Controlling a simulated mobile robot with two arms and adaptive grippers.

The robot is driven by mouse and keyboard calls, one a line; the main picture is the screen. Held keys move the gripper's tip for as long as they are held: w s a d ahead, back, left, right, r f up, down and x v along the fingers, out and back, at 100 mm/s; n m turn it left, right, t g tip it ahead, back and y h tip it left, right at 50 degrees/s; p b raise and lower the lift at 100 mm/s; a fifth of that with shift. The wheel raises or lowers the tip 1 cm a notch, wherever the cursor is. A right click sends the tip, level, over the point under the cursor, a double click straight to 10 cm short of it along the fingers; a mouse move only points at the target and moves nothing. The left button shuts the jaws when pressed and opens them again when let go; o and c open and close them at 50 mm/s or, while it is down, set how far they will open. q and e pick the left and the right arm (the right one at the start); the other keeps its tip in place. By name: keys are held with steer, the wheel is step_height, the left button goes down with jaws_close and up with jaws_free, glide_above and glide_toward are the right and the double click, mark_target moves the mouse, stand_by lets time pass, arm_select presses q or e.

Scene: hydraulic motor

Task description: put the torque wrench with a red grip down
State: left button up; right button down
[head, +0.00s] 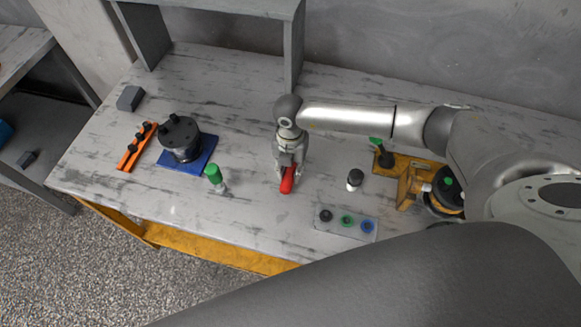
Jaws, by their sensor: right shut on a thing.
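The torque wrench's red grip (287,182) shows below my right gripper (287,176), near the middle of the worktable (255,110). My right gripper points down and is shut on the wrench. The rest of the wrench is mostly hidden by the gripper, and I cannot tell whether the wrench touches the table. My left gripper does not show.
To the left, a black motor part (181,140) stands on a blue mat (203,157), beside an orange rack (137,147). A green-capped bottle (213,174) is nearer. To the right are a black-topped jar (355,179), a button plate (346,223) and a yellow fixture (405,188).

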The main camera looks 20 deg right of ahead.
steer(key=shift+f, duration=0.15)
steer(key=c, duration=1.1)
jaws_free()
steer(key=shift+c, duration=0.2)
steer(key=shift+r, duration=0.3)
step_height(320, 180, up, 12)
steer(key=b, duration=0.3)
steer(key=shift+w+d, duration=0.2)
steer(key=shift+w, duration=0.15)
steer(key=shift+f, duration=0.1)
